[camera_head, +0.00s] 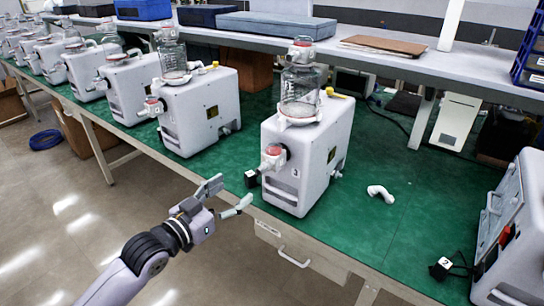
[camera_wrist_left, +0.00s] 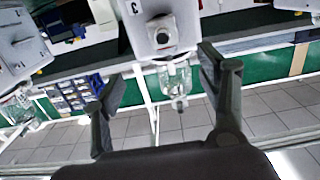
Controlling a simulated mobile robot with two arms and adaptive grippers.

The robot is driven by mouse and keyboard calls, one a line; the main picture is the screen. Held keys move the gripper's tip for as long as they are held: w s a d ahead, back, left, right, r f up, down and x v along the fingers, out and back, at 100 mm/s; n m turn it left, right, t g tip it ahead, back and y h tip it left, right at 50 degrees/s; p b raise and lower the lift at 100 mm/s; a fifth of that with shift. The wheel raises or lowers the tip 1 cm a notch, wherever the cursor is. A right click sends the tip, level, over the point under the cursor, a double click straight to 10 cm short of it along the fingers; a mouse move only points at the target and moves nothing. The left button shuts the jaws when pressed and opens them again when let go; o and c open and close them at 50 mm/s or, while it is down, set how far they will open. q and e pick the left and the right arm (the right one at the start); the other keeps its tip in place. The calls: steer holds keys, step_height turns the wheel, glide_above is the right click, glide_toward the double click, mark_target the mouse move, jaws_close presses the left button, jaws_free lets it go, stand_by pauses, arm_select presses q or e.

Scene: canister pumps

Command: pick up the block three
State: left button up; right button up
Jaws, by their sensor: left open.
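Another small black block (camera_head: 439,270) with a white numbered label lies at the right, near a cable. My left gripper (camera_head: 231,193) is open and empty, just left of and below the first block, with its fingers apart.
A row of similar white pumps (camera_head: 200,110) recedes to the left on the green bench (camera_head: 365,225). A white fitting (camera_head: 381,193) lies right of the middle pump, with free bench around it. A white machine (camera_head: 512,230) stands at the right. A drawer handle (camera_head: 294,257) juts from the front.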

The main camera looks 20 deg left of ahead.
arm_select(q)
steer(key=p, duration=0.2)
glide_toward(268, 163)
steer(key=x, duration=0.3)
steer(key=shift+w+d+f, duration=0.2)
steer(key=shift+w, duration=0.15)
steer(key=shift+w+d+f, duration=0.1)
steer(key=shift+w+d, duration=0.05)
steer(key=shift+w, duration=0.65)
steer(key=p+x, duration=0.1)
steer(key=x, duration=0.3)
steer(key=shift+w, duration=0.35)
steer(key=shift+s, duration=0.1)
steer(key=shift+c, duration=0.3)
steer(key=c, duration=1.5)
jaws_close()
